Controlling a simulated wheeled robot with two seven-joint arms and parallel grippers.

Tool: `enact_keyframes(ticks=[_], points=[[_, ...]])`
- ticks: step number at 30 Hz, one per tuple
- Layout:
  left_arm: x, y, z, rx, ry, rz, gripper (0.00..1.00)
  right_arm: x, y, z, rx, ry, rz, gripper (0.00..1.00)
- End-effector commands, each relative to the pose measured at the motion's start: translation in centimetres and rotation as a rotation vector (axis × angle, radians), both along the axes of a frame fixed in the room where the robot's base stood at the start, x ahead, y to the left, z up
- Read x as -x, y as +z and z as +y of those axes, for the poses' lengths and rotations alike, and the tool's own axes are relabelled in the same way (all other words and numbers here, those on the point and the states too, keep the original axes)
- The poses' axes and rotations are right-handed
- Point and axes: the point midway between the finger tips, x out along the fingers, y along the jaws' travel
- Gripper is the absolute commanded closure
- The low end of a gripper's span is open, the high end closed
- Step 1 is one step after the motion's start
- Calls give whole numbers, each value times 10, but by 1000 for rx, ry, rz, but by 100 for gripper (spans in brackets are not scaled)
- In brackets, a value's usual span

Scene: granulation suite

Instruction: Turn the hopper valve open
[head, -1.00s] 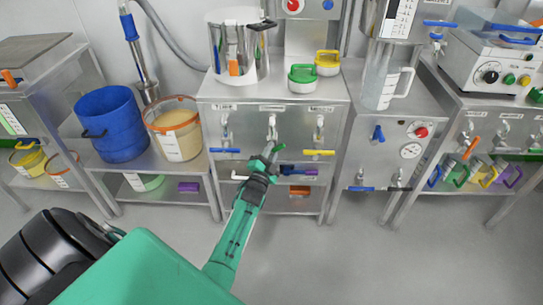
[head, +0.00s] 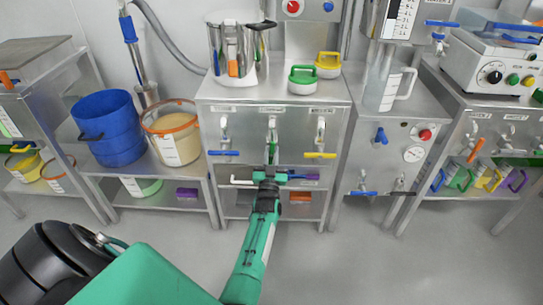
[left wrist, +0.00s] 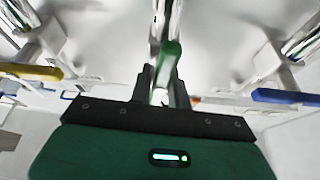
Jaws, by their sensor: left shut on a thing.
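Three valves with lever handles sit on the front of the steel cabinet (head: 240,178). The middle one has a green handle (head: 272,152), which hangs straight down from its valve body (head: 272,124). My left gripper (head: 271,174) comes up from below and is shut on this green handle. In the left wrist view the green handle (left wrist: 170,60) stands between my fingers (left wrist: 165,95), whose tips are partly hidden. The blue handle (head: 224,153) on the left valve and the yellow handle (head: 320,155) on the right valve both lie level. My right gripper is out of view.
The cabinet top holds a steel vessel (head: 222,60), a green-lidded pot (head: 302,79) and a yellow-lidded pot (head: 328,65). A white lever (head: 240,180) and a purple lever (head: 308,177) lie close beside my gripper. The floor (head: 330,265) in front is clear.

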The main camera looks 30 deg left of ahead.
Motion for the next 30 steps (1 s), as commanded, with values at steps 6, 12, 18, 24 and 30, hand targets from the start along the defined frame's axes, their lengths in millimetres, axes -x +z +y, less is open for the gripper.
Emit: enact_keyframes(ticks=[6,12,18,24,30], points=[[0,-2,0,65,1,-37,100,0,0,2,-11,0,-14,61],[0,-1,0,88,0,-52,100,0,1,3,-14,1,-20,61],[0,-1,0,90,0,-52,100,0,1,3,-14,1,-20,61],[0,-1,0,90,0,-52,76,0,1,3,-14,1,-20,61],[0,-1,0,89,0,-52,60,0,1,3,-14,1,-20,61]])
